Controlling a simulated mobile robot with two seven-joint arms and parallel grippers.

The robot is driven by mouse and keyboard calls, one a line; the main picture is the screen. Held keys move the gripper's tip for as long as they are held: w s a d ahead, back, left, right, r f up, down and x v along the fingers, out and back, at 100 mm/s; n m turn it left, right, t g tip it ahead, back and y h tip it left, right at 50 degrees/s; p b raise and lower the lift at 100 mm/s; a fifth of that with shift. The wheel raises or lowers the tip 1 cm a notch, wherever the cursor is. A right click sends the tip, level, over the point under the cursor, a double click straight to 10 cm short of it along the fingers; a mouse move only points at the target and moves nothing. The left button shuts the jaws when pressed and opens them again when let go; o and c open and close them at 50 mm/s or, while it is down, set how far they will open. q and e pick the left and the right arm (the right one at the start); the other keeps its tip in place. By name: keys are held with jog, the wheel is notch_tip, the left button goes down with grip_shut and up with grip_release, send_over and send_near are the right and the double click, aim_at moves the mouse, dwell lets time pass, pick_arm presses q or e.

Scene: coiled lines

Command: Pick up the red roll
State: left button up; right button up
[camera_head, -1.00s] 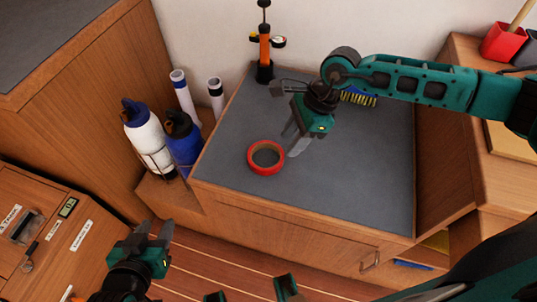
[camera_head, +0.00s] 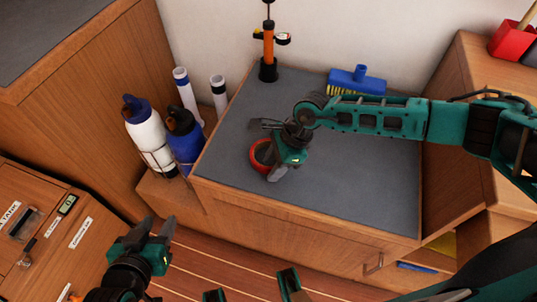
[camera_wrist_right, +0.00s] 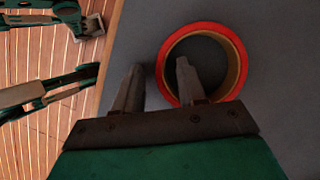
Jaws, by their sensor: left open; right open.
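The red roll (camera_head: 256,156) lies flat on the grey counter top (camera_head: 340,185), partly hidden behind my right gripper in the head view. In the right wrist view the roll (camera_wrist_right: 235,52) shows as a red ring with a brown inner core. My right gripper (camera_wrist_right: 158,78) is open above it. One finger appears over the ring's opening and the other outside its left edge, so the ring's left wall lies between them; I cannot tell how high the fingertips are. My left gripper (camera_head: 158,230) is open and empty, low at the left over the floor.
A blue brush (camera_head: 357,80) and an orange pump-like tool (camera_head: 268,50) stand at the back of the counter. White and blue bottles (camera_head: 148,135) and rolled tubes (camera_head: 187,92) stand left of it. The counter's right part is clear.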

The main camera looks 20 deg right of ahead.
grip_shut()
jog(key=shift+r, duration=0.1)
dwell(0.5)
